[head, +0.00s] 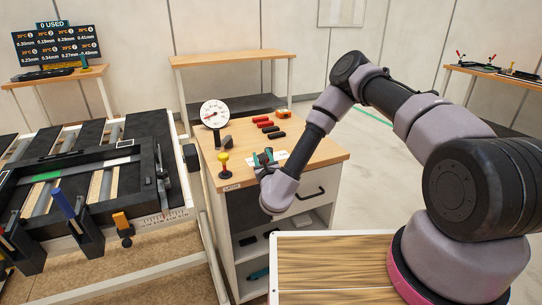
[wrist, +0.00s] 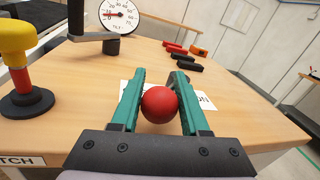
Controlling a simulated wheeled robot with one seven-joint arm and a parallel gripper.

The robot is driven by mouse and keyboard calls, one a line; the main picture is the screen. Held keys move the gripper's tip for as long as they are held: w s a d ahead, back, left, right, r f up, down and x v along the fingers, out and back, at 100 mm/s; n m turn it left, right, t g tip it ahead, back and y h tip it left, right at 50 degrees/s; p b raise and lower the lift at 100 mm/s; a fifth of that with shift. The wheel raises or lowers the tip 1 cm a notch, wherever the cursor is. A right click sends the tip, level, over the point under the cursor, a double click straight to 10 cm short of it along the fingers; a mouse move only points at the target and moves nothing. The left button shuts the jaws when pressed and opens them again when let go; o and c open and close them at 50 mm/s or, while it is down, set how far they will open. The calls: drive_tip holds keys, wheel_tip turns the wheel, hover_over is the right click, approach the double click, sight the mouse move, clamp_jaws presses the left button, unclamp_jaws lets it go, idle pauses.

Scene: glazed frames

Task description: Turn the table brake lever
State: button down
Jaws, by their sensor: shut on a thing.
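A round red knob (wrist: 160,104) sits between the two green fingers of my gripper (wrist: 158,76) in the wrist view, touched from both sides. I take it as the end of the table brake lever; its shaft is hidden behind the knob. A white label (wrist: 204,103), partly covered by the fingers, lies on the wooden top behind it. In the head view my gripper (head: 264,158) is low over the front part of the cabinet's wooden top (head: 315,148), and the knob is hidden there.
A yellow-topped post with a red stem (wrist: 20,62) stands left of my gripper. Behind are a dark crank arm (wrist: 92,37) and a round dial gauge (wrist: 118,14). Red and black blocks (head: 274,128) lie further back. A black-framed table (head: 98,165) stands left of the cabinet.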

drive_tip(key=shift+s+a+f, duration=0.2)
drive_tip(key=shift+c, duration=2.2)
unclamp_jaws()
drive_tip(key=shift+w+a+f, duration=0.1)
drive_tip(key=shift+w, duration=0.15)
drive_tip(key=v, duration=1.1)
drive_tip(key=shift+w, duration=0.1)
